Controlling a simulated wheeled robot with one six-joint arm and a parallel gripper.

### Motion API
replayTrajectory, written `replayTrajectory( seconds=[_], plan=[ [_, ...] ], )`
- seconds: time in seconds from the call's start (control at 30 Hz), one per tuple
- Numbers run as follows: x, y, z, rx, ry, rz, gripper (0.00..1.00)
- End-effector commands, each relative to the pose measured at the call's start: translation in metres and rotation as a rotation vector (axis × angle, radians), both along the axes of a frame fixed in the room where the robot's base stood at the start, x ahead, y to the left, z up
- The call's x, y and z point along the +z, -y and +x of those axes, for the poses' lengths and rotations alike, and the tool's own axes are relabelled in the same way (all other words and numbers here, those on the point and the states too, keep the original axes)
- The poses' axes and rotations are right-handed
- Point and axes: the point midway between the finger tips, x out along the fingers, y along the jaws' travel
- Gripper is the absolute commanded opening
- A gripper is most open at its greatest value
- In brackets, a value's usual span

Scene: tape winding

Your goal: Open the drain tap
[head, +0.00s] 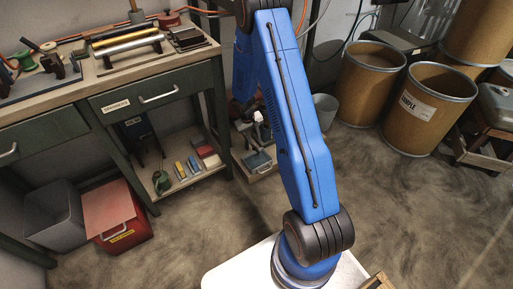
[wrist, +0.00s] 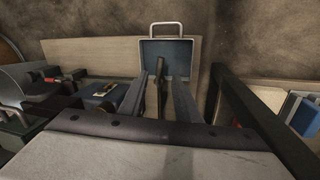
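In the wrist view, the two grey fingers of my gripper (wrist: 157,82) point away from the camera with a gap between them. A thin dark upright piece (wrist: 161,88), which looks like a tap lever, shows in that gap. I cannot tell whether a finger touches it. The tap's body and spout are not clearly visible. In the head view my gripper is hidden behind my blue arm.
A workbench (head: 155,68) with a drawer (head: 153,92) stands at left, with a red bin (head: 123,231) and a grey bin (head: 54,212) below. Brown drums (head: 429,105) and a grey bucket (head: 325,108) stand at right. The floor (head: 420,205) at right front is clear.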

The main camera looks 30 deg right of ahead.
Motion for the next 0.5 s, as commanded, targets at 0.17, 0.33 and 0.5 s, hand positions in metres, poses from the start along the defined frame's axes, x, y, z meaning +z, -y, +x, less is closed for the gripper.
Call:
replayTrajectory(
  seconds=[0.17,0.33,0.5],
  plan=[
    [-0.03,0.006,-0.001,0.001,-0.002,0.0,0.3],
    [-0.054,0.01,-0.002,0.001,-0.002,0.0,0.3],
    [-0.068,0.013,-0.002,0.001,0.0,0.001,0.3]
  ],
)
